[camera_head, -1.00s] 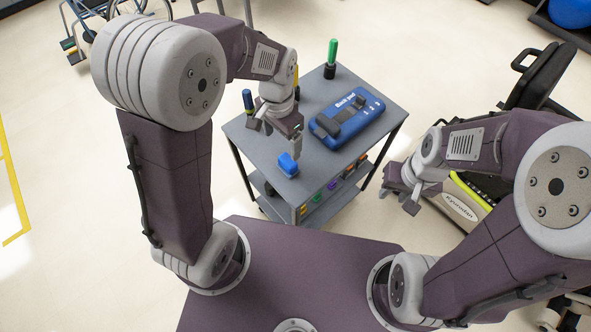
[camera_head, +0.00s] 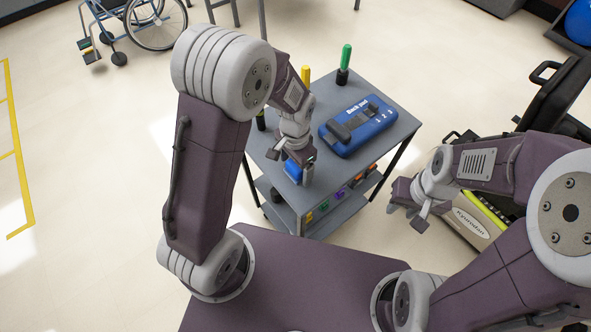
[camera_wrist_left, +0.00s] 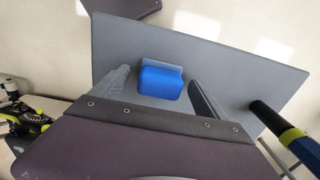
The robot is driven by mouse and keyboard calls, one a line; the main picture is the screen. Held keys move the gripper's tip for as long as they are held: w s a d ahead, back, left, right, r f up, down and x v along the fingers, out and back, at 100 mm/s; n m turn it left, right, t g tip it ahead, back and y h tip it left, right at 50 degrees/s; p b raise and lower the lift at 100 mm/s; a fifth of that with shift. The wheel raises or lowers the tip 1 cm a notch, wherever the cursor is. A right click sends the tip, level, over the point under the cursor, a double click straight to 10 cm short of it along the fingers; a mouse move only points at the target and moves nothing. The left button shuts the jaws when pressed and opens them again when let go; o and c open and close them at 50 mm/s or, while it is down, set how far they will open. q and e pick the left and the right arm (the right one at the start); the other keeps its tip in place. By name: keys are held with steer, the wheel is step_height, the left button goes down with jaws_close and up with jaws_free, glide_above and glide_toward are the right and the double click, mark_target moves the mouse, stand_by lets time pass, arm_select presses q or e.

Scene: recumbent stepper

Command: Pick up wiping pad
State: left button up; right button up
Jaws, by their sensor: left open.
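The wiping pad is a small blue block with a grey part along one side; in the head view the pad (camera_head: 292,170) lies near the front left edge of the grey cart top. In the left wrist view the pad (camera_wrist_left: 160,82) lies between the two spread fingers, with gaps on both sides. My left gripper (camera_head: 297,172) is open over the pad, partly hiding it in the head view; its fingers (camera_wrist_left: 163,88) show in the wrist view. My right gripper (camera_head: 405,207) hangs empty to the right of the cart; its finger gap is hard to judge.
The cart top (camera_head: 392,92) also holds a blue back pad device (camera_head: 357,125), a green-handled tool (camera_head: 345,62) and a yellow one (camera_head: 306,74). A stepper machine (camera_head: 470,222) stands to the right. A wheelchair (camera_head: 135,25) is at the back left.

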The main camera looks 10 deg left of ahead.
arm_select(q)
steer(key=shift+f, duration=0.3)
steer(key=c, duration=1.5)
steer(key=shift+r, duration=0.15)
steer(key=r, duration=0.3)
steer(key=r+p, duration=0.1)
steer(key=shift+w+d+r, duration=0.2)
steer(key=shift+d+r, duration=0.1)
steer(key=shift+d, duration=0.1)
steer(key=w+d+r, duration=0.2)
steer(key=d+r, duration=0.1)
steer(key=d, duration=0.2)
steer(key=w+d+r+p, duration=0.1)
steer(key=d+r, duration=0.2)
steer(key=d, duration=0.2)
steer(key=shift+w, duration=0.4)
steer(key=shift+d+r, duration=0.1)
